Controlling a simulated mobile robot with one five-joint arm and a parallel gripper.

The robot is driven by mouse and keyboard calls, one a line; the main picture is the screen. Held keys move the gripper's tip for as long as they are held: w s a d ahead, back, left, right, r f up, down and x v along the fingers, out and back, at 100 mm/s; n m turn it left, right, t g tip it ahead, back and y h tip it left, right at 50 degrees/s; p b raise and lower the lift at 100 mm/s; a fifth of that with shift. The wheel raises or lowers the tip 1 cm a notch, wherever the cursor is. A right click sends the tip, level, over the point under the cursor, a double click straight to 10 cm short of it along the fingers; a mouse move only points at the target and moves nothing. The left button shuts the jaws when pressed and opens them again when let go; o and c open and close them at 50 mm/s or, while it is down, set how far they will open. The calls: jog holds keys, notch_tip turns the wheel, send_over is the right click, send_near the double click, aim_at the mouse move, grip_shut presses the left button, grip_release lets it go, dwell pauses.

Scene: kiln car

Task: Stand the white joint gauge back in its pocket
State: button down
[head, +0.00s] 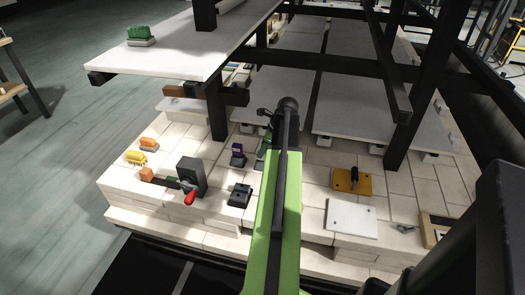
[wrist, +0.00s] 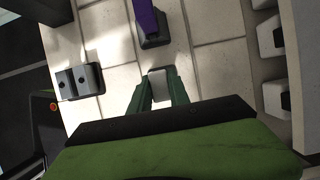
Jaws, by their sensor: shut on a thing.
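In the head view my arm hides the gauge. A dark block with two small openings in its top (wrist: 79,81) sits apart to the left of my gripper; it also shows in the head view (head: 239,194). Both openings look empty. I cannot tell whether the gauge touches the bricks.
A purple piece stands in a dark base (wrist: 153,28), just beyond my gripper; it also shows in the head view (head: 237,152). A grey box with a red handle (head: 191,177) stands at left. A white plate (head: 352,218) and an orange trowel-like board (head: 352,182) lie at right. Dark posts rise behind.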

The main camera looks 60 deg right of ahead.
jog(key=shift+f, duration=0.1)
jog(key=c, duration=1.1)
grip_release()
jog(key=shift+c, duration=0.2)
jog(key=p+v, duration=0.7)
jog(key=v, duration=0.1)
dwell(0.6)
jog(key=p+v, duration=1.6)
jog(key=v, duration=0.1)
jog(key=shift+r, duration=0.25)
